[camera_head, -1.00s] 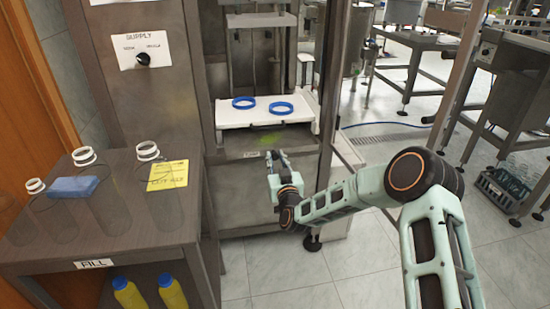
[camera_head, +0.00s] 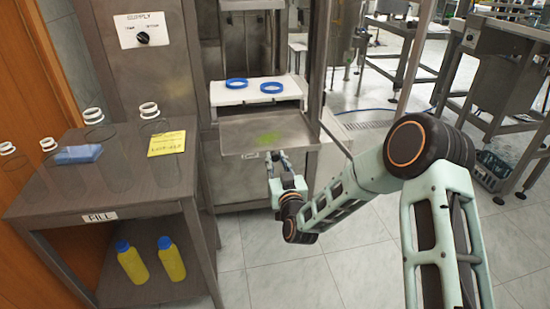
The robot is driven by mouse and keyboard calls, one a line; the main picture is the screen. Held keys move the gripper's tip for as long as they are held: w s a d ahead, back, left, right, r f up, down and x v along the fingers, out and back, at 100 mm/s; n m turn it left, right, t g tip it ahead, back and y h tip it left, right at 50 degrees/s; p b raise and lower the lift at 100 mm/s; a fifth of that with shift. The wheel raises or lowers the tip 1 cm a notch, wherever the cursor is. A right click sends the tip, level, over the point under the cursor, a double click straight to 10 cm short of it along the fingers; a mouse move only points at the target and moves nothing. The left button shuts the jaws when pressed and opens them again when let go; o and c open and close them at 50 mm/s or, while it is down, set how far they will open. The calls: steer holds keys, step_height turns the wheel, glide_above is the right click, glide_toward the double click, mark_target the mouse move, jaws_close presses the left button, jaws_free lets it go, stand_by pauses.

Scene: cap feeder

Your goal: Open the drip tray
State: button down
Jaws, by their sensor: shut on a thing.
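The drip tray (camera_head: 243,134) is a flat metal tray under the white shelf of the feeder. It sticks out toward me and has a green-yellow stain on its bare surface. A small label shows on its front edge. My gripper (camera_head: 279,157) is at the right part of that front edge and is shut on it; the fingertips are small and partly hidden against the edge.
Two blue rings (camera_head: 272,87) lie on the white shelf (camera_head: 225,97) above the tray. At left, a fill table (camera_head: 60,206) holds clear bottles, a blue sponge (camera_head: 78,154) and a yellow note (camera_head: 166,143). Yellow bottles (camera_head: 171,259) stand below. Floor in front is clear.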

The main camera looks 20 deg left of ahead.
steer(key=shift+s+d, duration=0.35)
steer(key=shift+s, duration=0.2)
steer(key=c, duration=1.7)
jaws_free()
steer(key=shift+s, duration=0.1)
steer(key=v, duration=1.2)
